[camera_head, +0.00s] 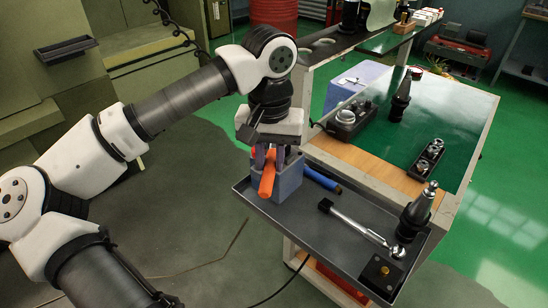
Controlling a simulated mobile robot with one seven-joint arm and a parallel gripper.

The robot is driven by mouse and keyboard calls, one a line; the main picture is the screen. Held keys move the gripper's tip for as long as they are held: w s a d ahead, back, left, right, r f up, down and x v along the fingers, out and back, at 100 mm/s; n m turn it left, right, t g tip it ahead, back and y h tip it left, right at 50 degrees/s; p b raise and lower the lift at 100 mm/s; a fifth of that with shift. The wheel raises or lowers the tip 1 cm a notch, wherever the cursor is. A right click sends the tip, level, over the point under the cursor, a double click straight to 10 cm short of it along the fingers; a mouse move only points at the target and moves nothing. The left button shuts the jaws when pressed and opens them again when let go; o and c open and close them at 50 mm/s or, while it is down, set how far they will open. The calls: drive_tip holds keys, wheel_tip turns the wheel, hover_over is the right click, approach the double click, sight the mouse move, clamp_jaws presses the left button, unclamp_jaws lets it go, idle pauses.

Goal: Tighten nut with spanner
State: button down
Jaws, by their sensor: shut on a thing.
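My gripper (266,154) points down over a blue-grey bin (290,182) at the left end of the cart's dark tray. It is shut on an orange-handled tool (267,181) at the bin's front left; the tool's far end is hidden. A long silver tool with a black end, which looks like a spanner (352,222), lies on the tray to the right of my gripper, apart from it. A tapered tool holder (417,208) stands upright at the tray's right end. I cannot make out a nut on it clearly.
The dark tray (300,235) has a raised rim. A black block (380,277) sits at the front right corner. The green cart top (450,110) bears another holder (401,95), a dial device (346,118) and a collet rack (429,158).

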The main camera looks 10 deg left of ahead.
drive_tip(key=shift+w+a, duration=0.1)
drive_tip(key=shift+a, duration=0.2)
drive_tip(key=shift+m, duration=0.3)
